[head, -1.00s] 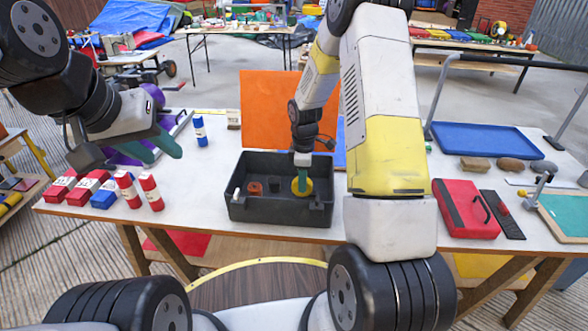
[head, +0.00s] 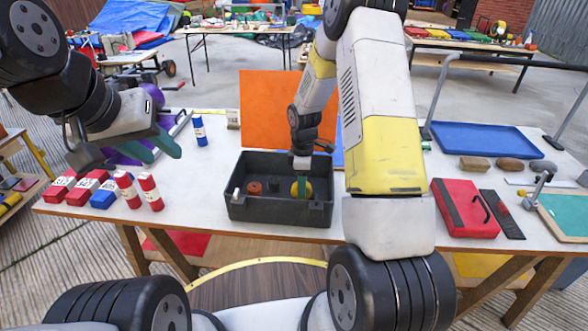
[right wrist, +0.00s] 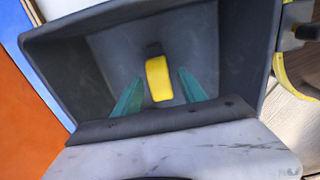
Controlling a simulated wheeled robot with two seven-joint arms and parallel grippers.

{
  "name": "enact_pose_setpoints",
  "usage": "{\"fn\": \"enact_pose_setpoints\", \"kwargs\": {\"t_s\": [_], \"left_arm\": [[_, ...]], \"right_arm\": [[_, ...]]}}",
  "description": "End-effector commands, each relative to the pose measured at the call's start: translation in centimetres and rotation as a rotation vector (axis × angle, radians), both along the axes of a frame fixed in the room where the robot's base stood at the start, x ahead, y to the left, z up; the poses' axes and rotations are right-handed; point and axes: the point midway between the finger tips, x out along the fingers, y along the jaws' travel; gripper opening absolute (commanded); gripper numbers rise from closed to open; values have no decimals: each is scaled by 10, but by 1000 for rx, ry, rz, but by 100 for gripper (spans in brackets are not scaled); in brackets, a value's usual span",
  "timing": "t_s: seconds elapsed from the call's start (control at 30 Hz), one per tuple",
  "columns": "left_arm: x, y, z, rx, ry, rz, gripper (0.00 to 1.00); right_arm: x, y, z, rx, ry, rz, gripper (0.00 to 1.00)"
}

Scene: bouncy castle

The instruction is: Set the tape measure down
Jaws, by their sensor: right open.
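The yellow tape measure (head: 301,190) is inside the black open-topped bin (head: 280,209), toward its right side. It also shows in the right wrist view (right wrist: 159,79), between the two teal fingers with a gap on each side. My right gripper (head: 302,185) reaches down into the bin; its jaws (right wrist: 160,92) are open around the tape measure. The bin's front wall hides the tape's lower part in the head view. My left gripper (head: 154,150) hangs over the left of the table, open and empty.
Red and blue boxes and cylinders (head: 104,194) stand left of the bin. An orange panel (head: 275,108) rises behind it. A red case (head: 464,208) and a blue tray (head: 486,139) lie to the right. Small orange and dark items (head: 254,188) share the bin.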

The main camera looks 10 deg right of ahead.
Motion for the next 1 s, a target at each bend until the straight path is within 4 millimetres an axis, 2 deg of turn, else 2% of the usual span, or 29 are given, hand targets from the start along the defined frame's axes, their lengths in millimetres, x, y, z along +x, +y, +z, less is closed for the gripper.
{"fn": "enact_pose_setpoints", "kwargs": {"t_s": [0.4, 0.77, 0.87, 1.0], "left_arm": [[0, 0, 0, 0, 0, 0, 36], [0, 0, 0, 0, 0, 0, 36], [0, 0, 0, 0, 0, 0, 36], [0, 0, 0, 0, 0, 0, 36]], "right_arm": [[1, 0, 83, 1, -5, -2, 49], [-3, 0, 129, 3, -16, -27, 49], [-14, -1, 158, 13, -55, -110, 49], [-47, 0, 218, 55, -139, -310, 49]]}}
